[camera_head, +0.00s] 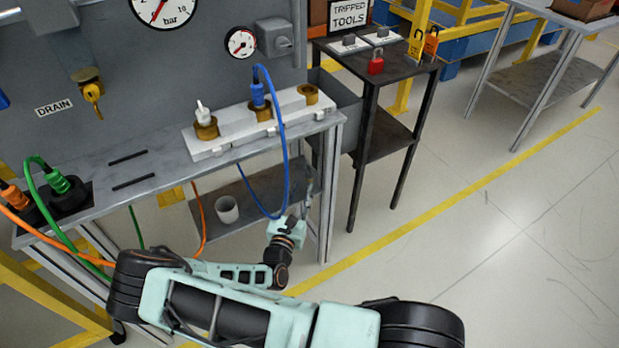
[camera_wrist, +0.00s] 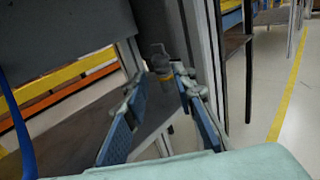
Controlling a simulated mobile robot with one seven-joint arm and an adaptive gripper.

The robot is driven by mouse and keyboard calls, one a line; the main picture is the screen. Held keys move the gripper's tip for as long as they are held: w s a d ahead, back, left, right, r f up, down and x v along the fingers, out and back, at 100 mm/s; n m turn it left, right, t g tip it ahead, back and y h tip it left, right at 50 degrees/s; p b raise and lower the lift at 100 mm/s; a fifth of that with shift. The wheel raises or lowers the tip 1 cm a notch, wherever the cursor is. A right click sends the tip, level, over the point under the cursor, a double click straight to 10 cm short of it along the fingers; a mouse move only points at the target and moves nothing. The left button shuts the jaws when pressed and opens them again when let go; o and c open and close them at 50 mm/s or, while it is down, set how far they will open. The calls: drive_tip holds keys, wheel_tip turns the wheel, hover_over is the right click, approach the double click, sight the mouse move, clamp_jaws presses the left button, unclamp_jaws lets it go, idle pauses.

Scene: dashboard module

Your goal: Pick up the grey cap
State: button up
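A grey cap-like piece (camera_wrist: 161,64) with a loop on top and a yellowish band low down shows in the wrist view. It stands at the far end of the lower shelf, near an upright post. My gripper (camera_wrist: 158,82) is open, its two blue-padded fingers spread, with the piece just beyond and between the tips. I see no contact, and the gap is hard to judge. In the head view my gripper (camera_head: 291,222) is low at the right end of the lower shelf (camera_head: 245,223). I cannot make out the grey piece clearly there.
A pale cup (camera_head: 227,209) stands on the lower shelf. A blue hose (camera_head: 284,150) loops down close to my gripper. The bench top (camera_head: 150,185) lies above the shelf, with a white block (camera_head: 225,137) on it. A dark side table (camera_head: 385,85) stands to the right.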

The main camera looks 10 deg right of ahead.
sight(308, 175)
drive_tip(key=b+x, duration=0.1)
drive_tip(key=x, duration=0.4)
drive_tip(key=shift+w+d+r, duration=0.1)
drive_tip(key=shift+d+r, duration=0.05)
clamp_jaws()
